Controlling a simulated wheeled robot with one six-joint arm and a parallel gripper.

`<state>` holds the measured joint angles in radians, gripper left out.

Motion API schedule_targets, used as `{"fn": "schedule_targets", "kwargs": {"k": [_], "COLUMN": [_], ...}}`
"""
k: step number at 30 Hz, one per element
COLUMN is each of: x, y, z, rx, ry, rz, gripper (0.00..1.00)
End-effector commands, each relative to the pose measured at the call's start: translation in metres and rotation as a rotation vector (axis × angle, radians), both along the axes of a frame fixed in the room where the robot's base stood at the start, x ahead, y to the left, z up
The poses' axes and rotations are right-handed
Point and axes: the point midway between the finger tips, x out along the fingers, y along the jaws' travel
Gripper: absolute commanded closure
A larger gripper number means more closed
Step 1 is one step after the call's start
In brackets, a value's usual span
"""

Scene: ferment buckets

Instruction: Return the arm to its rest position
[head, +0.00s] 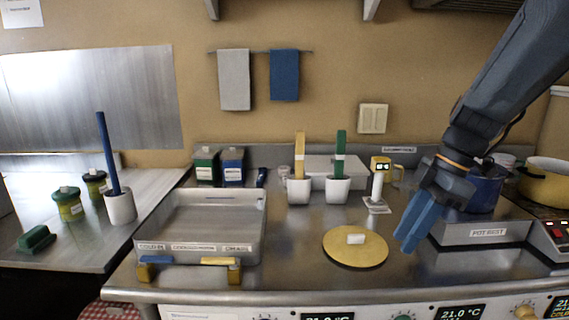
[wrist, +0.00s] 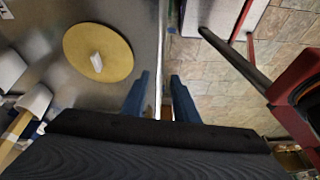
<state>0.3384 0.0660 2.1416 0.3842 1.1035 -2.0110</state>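My gripper (head: 420,222) is at the right of the head view, above the steel counter, its blue fingers pointing down and to the left. In the wrist view my gripper (wrist: 160,92) shows two blue fingers apart with nothing between them. A round yellow lid (head: 356,247) with a white knob lies flat on the counter, left of my gripper. The lid also shows at the upper left of the wrist view (wrist: 84,66). A blue pot (head: 485,188) stands on the pot rest (head: 488,232), behind and right of my gripper, partly hidden by my arm.
A steel tray (head: 262,225) stands at the left of the counter. White cups (head: 299,191) holding yellow and green-handled tools and a white-and-yellow device (head: 378,185) stand behind the lid. A yellow pot (head: 548,182) is at the far right. The counter's front edge (head: 330,296) is clear.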

Motion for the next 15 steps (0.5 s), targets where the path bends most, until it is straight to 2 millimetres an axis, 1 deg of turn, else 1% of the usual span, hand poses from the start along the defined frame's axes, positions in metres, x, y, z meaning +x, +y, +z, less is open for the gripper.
{"fn": "schedule_targets", "kwargs": {"k": [8,11,15], "x": [-0.010,-0.015,-0.025], "y": [0.008,0.011,0.017], "z": [-0.019,-0.028,-0.045], "rx": [-0.055,-0.084,-0.136], "ry": [0.075,0.106,0.158], "rz": [-0.162,-0.251,-0.408], "gripper": [0.73,0.73,0.73]}}
